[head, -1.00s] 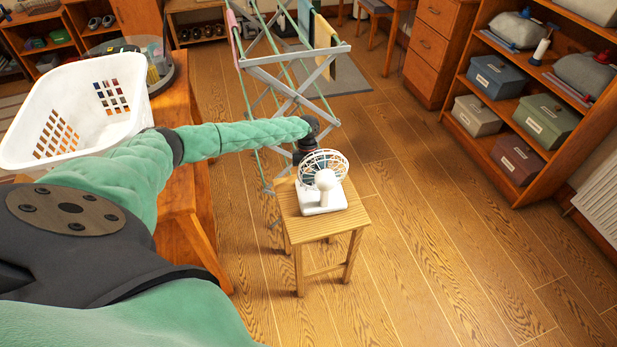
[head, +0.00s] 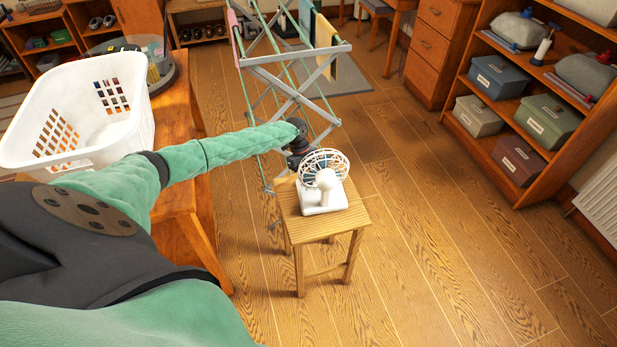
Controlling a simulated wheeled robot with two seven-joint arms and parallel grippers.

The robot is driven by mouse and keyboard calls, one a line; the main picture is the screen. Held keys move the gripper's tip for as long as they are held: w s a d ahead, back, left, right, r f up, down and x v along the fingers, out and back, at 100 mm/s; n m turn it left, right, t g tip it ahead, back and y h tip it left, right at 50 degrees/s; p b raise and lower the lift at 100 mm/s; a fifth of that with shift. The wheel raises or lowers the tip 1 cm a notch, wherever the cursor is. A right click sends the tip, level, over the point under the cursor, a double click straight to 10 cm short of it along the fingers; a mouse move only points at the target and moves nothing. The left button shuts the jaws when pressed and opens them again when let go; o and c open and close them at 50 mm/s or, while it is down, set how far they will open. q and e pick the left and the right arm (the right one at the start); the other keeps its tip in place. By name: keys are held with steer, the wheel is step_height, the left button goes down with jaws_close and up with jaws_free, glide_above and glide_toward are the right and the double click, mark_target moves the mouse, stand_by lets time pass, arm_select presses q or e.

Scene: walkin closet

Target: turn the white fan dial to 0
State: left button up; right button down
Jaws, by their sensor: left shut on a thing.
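The white fan (head: 322,196) stands upright on a small wooden stool (head: 353,214), seen from its back, with its round cage at the top. Its dial is hidden from this view. My left arm reaches in from the left, and my left gripper (head: 306,165) is at the far side of the fan, partly hidden behind the cage. Its fingertips and what they hold are hidden by the fan. My right gripper is not in the head view.
A white laundry basket (head: 140,118) stands on a wooden bench at the left. A drying rack (head: 290,85) stands close behind the stool. Shelves with storage boxes (head: 497,78) line the right. The floor right of the stool is clear.

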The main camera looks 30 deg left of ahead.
arm_select(q)
steer(key=shift+n, duration=0.6)
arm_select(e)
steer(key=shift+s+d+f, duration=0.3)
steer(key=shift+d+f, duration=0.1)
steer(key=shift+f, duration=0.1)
arm_select(q)
steer(key=shift+t, duration=0.3)
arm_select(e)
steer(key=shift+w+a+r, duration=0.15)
arm_select(q)
steer(key=o, duration=0.8)
steer(key=shift+o, duration=0.9)
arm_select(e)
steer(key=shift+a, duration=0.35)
arm_select(q)
steer(key=shift+a+r, duration=0.1)
steer(key=shift+r, duration=0.05)
steer(key=shift+a+r, duration=0.1)
steer(key=shift+r, duration=0.15)
steer(key=b+v, duration=0.2)
steer(key=v, duration=0.4)
steer(key=shift+a+r, duration=0.2)
steer(key=shift+r, duration=0.2)
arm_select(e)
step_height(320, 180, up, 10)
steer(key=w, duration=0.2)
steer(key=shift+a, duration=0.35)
arm_select(q)
steer(key=shift+w, duration=0.1)
